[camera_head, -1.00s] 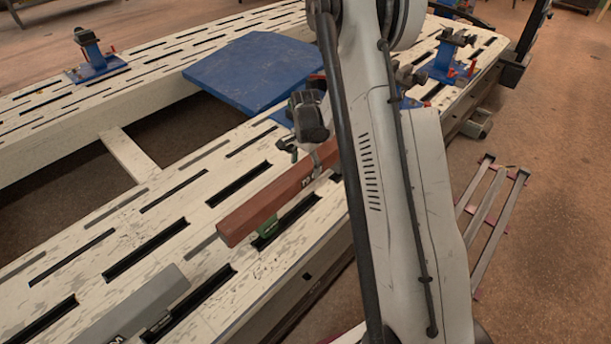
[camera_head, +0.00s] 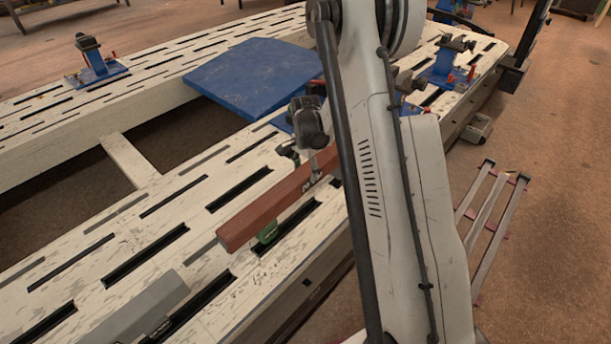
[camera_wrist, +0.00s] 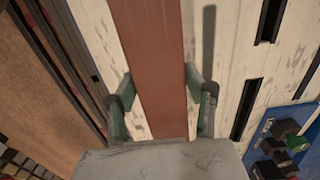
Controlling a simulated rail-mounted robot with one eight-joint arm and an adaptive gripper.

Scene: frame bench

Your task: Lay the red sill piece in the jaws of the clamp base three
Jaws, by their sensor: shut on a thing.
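The red sill piece (camera_head: 270,212) is a long red-brown bar over the near bench rail, lying roughly along its slots. My gripper (camera_wrist: 160,98) is shut on it, one green-padded finger on each side in the wrist view. In the head view my gripper (camera_head: 310,155) shows as a dark body at the sill's far part, partly hidden by my arm. The sill (camera_wrist: 150,55) runs up the wrist view. Whether it touches the bench is unclear. Blue clamp bases stand at back left (camera_head: 97,66) and right (camera_head: 443,75). I cannot tell which is base three.
A blue plate (camera_head: 250,75) bridges the rails. A grey bar (camera_head: 140,308) lies on the near rail at lower left. A tube frame (camera_head: 490,205) stands on the floor right.

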